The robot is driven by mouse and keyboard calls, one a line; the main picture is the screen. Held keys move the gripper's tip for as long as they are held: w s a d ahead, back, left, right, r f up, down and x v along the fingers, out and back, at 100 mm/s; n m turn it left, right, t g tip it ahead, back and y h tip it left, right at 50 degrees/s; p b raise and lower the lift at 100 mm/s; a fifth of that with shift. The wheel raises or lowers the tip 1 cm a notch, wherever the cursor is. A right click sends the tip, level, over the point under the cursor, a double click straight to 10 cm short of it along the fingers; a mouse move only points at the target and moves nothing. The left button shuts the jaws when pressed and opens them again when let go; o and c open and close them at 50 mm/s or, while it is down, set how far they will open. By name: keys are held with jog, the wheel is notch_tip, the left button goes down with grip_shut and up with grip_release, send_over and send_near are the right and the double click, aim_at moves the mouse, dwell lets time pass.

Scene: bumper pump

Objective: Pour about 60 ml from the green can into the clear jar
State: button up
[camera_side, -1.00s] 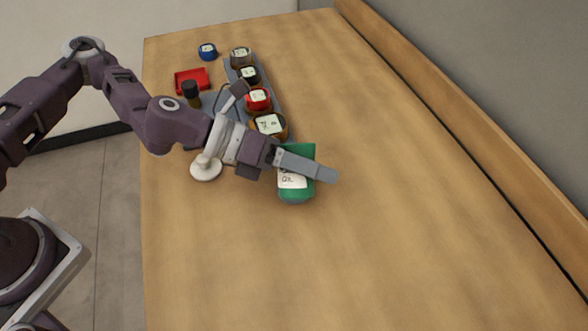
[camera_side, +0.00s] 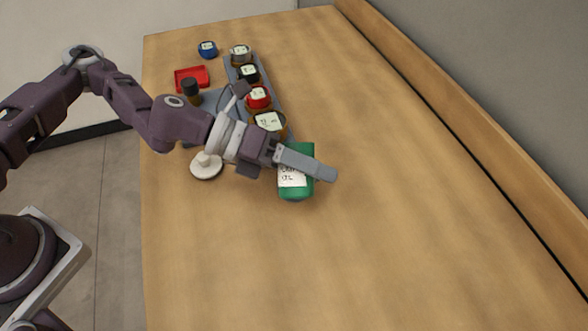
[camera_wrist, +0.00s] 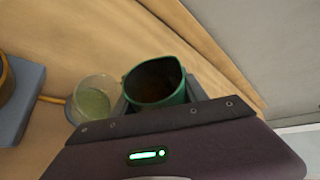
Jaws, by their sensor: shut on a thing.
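My gripper (camera_side: 305,165) is shut on the green can (camera_side: 296,188), with a finger across the can's side. The can has a white label with dark writing. In the wrist view the green can (camera_wrist: 157,98) shows its open mouth and dark inside. The clear jar (camera_wrist: 94,98) is just left of the can in the wrist view, with something pale green inside; its level cannot be read. I see no stream between can and jar. I cannot make out the jar in the side view.
A grey rack (camera_side: 283,111) holds several lidded jars behind my gripper. A white round knobbed piece (camera_side: 206,168), a dark-capped bottle (camera_side: 191,90), a red tray (camera_side: 192,77) and a blue-sided pot (camera_side: 207,50) stand on the left. The table's front and right are clear.

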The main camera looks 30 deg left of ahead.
jog(key=shift+s+r+n+g+h+p, duration=0.15)
jog(key=shift+r+n+g+h+p, duration=0.2)
jog(key=shift+n+p, duration=0.2)
dwell(0.9)
jog(key=shift+s+d+f+n+g+h+p, duration=0.15)
jog(key=shift+f+n+g+h+p, duration=0.15)
jog(key=shift+n+p, duration=0.2)
dwell(0.7)
dwell(0.4)
jog(key=shift+s+r+m, duration=0.2)
jog(key=shift+r+m, duration=0.35)
jog(key=shift+m, duration=0.2)
jog(key=shift+w+f+m+t+y, duration=0.25)
jog(key=shift+f+m+t+y, duration=0.1)
jog(key=shift+m+t+y, duration=0.5)
jog(key=shift+n, duration=0.25)
